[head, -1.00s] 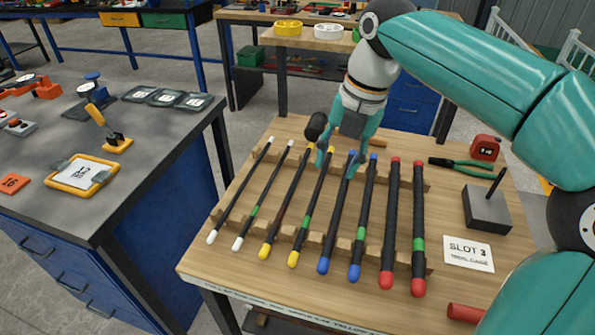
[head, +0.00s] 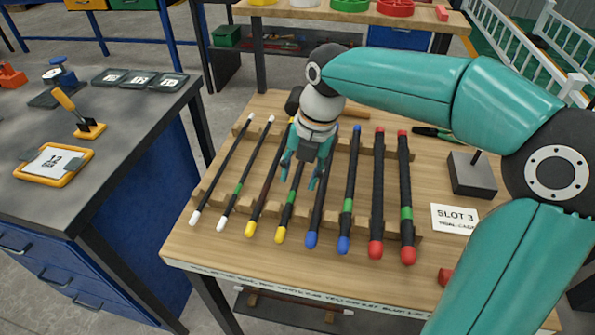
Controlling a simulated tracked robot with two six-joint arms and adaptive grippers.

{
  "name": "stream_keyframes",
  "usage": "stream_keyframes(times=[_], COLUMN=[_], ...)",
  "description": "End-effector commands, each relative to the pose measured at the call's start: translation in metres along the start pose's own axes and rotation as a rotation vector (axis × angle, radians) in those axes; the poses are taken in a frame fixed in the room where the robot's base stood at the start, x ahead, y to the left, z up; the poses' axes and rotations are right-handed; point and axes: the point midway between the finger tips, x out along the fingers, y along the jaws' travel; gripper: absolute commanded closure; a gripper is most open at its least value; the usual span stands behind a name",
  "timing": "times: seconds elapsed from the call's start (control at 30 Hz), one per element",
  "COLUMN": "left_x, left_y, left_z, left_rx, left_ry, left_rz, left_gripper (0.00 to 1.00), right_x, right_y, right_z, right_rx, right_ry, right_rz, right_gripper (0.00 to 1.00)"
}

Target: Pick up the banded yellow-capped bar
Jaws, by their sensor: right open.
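The banded yellow-capped bar (head: 284,218) is dark with a green band and a yellow near end. It lies in the rack among other bars on the wooden table. Its far part is hidden behind my right gripper (head: 299,174). This gripper is open and points down over the bar, with one finger on each side of it in the picture. I see nothing between the fingers being gripped, and the exact height above the bar is hard to tell. My left gripper is not in view.
A plain yellow-capped bar (head: 259,205) lies to the left and a plain blue-capped bar (head: 314,225) closely to the right. White-capped and red-capped bars lie further out. A dark block (head: 472,174) and a SLOT 3 card (head: 455,219) are at the right.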

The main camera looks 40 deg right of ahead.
Motion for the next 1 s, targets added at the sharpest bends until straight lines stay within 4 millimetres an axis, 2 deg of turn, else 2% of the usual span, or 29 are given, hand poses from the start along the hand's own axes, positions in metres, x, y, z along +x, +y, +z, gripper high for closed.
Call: stream_keyframes(times=[0.23,0.57,0.83,1.0], left_x=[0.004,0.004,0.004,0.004], left_y=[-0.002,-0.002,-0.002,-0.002], left_z=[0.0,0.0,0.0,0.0], left_rx=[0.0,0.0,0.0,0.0], left_ry=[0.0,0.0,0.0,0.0], left_rz=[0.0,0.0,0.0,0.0], left_gripper=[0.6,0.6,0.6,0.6], right_x=[0.036,0.042,0.042,0.042], right_y=[0.002,0.002,0.003,0.003], right_z=[-0.001,0.0,0.0,0.0], right_rx=[0.0,-0.001,-0.001,-0.002], right_ry=[0.003,0.0,0.0,0.0], right_rz=[-0.003,0.0,0.0,0.0], right_gripper=[0.55,0.55,1.0,1.0])
